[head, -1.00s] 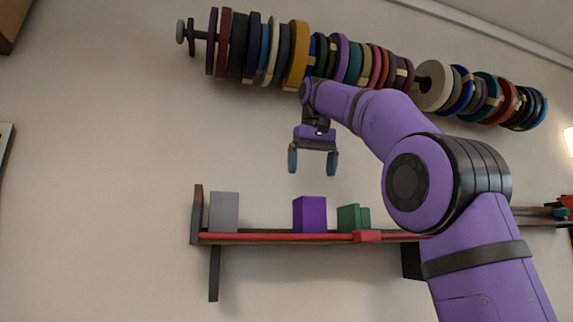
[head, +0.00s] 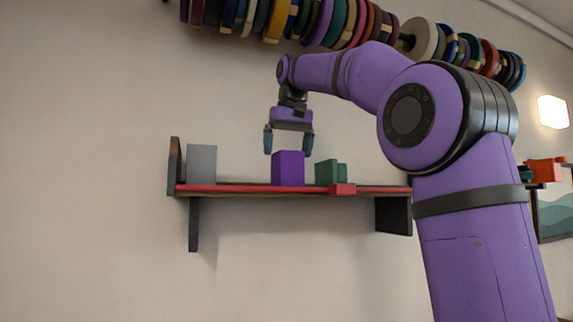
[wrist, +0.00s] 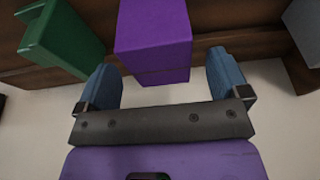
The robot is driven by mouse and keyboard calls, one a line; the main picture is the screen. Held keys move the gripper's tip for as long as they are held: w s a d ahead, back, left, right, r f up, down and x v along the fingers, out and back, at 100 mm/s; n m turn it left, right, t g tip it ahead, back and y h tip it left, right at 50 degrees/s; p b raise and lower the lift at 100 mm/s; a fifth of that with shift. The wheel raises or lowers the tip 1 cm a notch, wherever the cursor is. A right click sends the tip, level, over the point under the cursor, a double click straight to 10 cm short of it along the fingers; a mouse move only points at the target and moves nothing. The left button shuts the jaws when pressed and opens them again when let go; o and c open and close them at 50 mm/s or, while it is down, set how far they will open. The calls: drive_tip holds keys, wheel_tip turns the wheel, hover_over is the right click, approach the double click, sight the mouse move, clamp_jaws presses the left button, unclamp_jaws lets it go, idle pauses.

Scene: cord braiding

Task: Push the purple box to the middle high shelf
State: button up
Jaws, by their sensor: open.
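The purple box (head: 288,168) stands upright on a wall shelf (head: 250,189) with a red front edge, between a grey box and a green object. My gripper (head: 288,143) is open, fingers pointing down, and overlaps the top of the purple box in the head view. In the wrist view the purple box (wrist: 153,42) lies ahead of the gap between my open fingers (wrist: 165,82), with nothing held. I cannot tell whether a finger touches the box. A second shelf cannot be made out clearly.
A grey box (head: 201,165) stands left of the purple box by the shelf's end panel (head: 174,165). A green object (head: 328,172) stands to the right, with a red block (head: 342,189) at the shelf edge. Spools on a rod (head: 330,22) hang above.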

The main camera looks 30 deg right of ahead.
sight(286, 165)
drive_tip(key=shift+x, duration=2.2)
drive_tip(key=c, duration=1.1)
